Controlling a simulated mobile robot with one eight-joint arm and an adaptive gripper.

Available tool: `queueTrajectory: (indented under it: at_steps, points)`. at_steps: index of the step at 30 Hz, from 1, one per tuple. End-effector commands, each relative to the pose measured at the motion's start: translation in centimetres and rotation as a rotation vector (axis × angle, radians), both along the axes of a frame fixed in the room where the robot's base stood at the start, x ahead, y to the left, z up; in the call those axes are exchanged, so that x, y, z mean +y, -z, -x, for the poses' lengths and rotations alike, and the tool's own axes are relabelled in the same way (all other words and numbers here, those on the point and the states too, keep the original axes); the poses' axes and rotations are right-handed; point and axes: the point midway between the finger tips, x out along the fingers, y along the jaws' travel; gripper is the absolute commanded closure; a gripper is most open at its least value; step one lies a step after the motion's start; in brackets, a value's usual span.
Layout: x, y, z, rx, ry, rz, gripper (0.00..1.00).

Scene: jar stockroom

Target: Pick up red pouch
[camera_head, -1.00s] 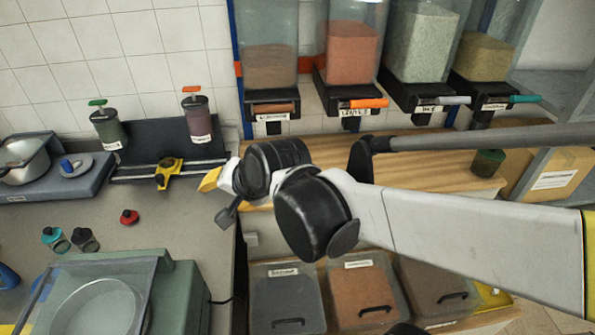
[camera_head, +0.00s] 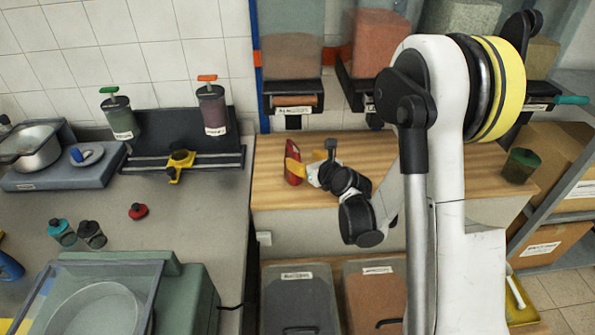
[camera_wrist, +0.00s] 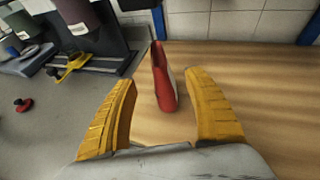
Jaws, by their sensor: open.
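The red pouch (camera_head: 294,166) stands upright on the wooden counter, near its left end, in the head view. In the wrist view the red pouch (camera_wrist: 163,78) shows its narrow side, with a pale patch on its right face. My gripper (camera_wrist: 162,105) has yellow fingers spread wide. The pouch appears between and just beyond the fingertips, with no visible contact. The other finger is hard to make out.
Dispensers with an orange bin (camera_head: 380,45) hang above the wooden counter (camera_head: 275,205). A dark green jar (camera_head: 521,165) stands at its right. On the grey bench at left are a red-capped item (camera_head: 138,211), small jars (camera_head: 92,234) and a yellow clamp (camera_head: 180,163).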

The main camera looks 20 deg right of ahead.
Motion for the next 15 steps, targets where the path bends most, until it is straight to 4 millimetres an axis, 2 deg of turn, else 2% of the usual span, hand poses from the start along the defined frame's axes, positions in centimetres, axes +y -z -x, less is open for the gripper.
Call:
queueTrajectory:
  at_steps: [3,11,15]
  points:
    - [0.4,1.0,-2.0,0.000,-0.002,0.001,0.40]
    - [0.8,2.2,-4.1,0.001,-0.002,0.003,0.40]
    - [1.2,3.3,-6.1,0.000,-0.002,0.003,0.40]
